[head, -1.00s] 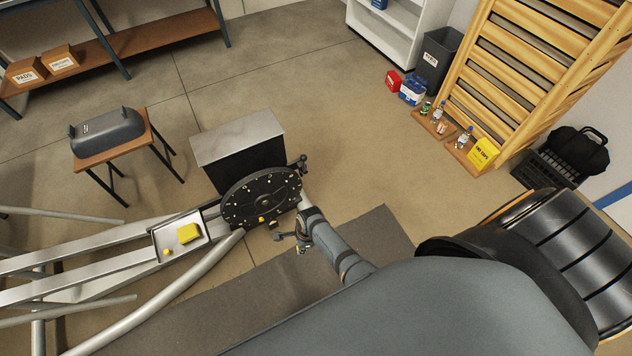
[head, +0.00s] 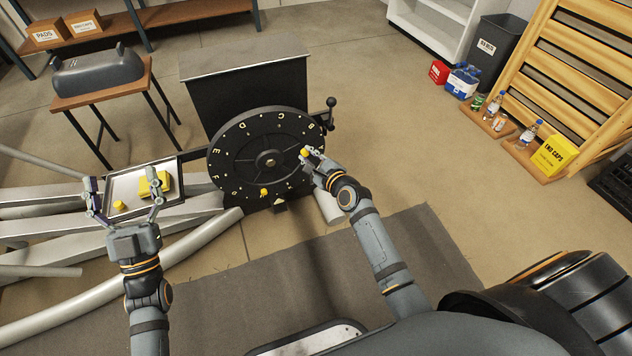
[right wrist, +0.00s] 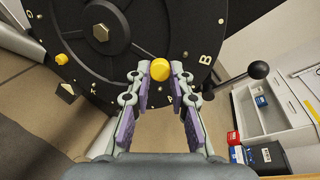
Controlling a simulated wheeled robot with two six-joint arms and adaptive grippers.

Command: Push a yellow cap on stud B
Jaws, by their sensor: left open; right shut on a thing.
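The black disc (head: 243,152) carries small studs and white letters around its rim. Stud B's letter (right wrist: 206,59) shows at the right in the right wrist view, with letter A lower down. My right gripper (head: 310,160) is shut on a yellow cap (right wrist: 160,69) at the disc's right edge. The cap lies between the fingertips, in front of the disc near A and B; whether it touches a stud I cannot tell. Another yellow cap (head: 264,191) sits low on the disc. My left gripper (head: 124,196) is open over the tray (head: 140,207), beside a loose yellow cap (head: 120,207).
A crank with a black ball knob (head: 331,102) stands right of the disc, close to my right gripper. A grey shroud (head: 98,72) lies on a small table (head: 120,92).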

